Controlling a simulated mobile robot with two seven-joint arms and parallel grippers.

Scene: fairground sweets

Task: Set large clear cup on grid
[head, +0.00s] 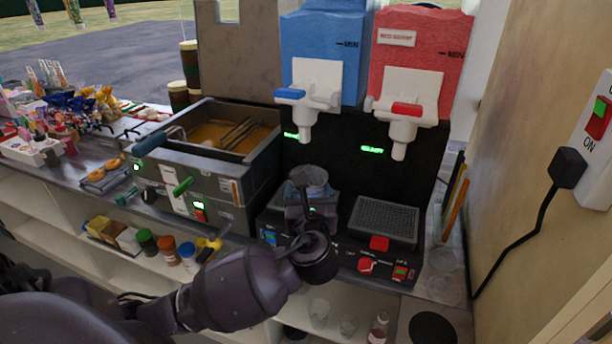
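A clear cup (318,176) is under the blue slush tank's spout, at the left drip grid (272,222). Its rim shows, but my gripper hides most of its body. My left arm reaches in from the lower left, and its dark gripper (308,200) is right in front of the cup. I cannot tell whether the fingers are closed on the cup, or whether its base touches the grid. The right drip grid (385,219), under the red tank, is bare. My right gripper is not in view.
The blue tank (322,50) and red tank (418,62) have spouts hanging above the grids. A fryer (205,165) stands to the left. Clear cups (320,312) stand on the shelf below, and more clear items (441,289) are at the right. A wall (525,180) bounds the right.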

